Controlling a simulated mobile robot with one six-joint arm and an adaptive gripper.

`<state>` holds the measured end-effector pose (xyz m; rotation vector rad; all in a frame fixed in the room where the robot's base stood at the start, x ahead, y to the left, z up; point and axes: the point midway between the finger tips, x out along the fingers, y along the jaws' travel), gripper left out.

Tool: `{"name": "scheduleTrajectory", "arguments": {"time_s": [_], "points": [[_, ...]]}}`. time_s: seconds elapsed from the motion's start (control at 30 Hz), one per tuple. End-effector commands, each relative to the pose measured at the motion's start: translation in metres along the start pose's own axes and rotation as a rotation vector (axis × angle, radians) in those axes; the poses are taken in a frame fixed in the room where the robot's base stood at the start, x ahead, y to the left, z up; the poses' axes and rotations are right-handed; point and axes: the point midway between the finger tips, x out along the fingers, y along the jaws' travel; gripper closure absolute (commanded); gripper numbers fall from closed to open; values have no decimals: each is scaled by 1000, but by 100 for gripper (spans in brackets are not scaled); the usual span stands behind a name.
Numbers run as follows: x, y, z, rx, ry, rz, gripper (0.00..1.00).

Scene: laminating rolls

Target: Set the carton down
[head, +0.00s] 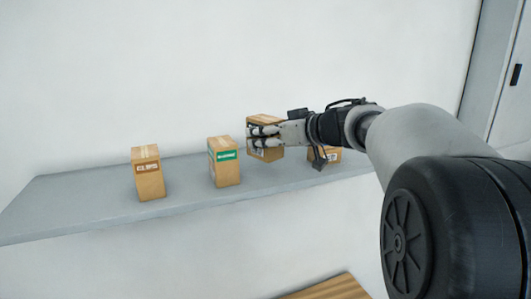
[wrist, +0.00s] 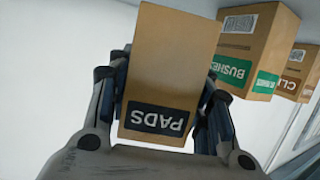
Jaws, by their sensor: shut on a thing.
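My gripper (head: 262,137) is shut on a brown carton (head: 265,122) at the shelf. In the wrist view the carton (wrist: 175,60) sits between the two fingers of the gripper (wrist: 165,95), and its black label reads PADS, upside down. In the head view the fingers cover part of the carton's front. The carton's lower edge is over the grey shelf (head: 90,200); I cannot tell whether it touches the shelf.
A carton with a green label (head: 224,165) stands just left of the held one. A carton marked CLIPS (head: 148,175) stands further left. Another carton (head: 328,155) is partly hidden behind my arm, to the right. A wooden surface (head: 330,288) lies below the shelf.

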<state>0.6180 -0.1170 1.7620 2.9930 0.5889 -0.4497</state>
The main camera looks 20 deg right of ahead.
Motion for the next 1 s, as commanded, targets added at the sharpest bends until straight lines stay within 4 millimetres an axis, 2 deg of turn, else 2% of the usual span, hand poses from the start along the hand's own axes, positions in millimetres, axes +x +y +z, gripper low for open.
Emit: {"name": "scheduleTrajectory", "arguments": {"time_s": [0.1,0.23,0.7,0.73,1.0], "points": [[6,0,20,3,-2,0,93],[10,0,35,2,-1,0,93],[13,0,41,1,-1,0,93],[13,0,42,1,-2,0,52],[13,0,42,1,-2,0,34]]}}
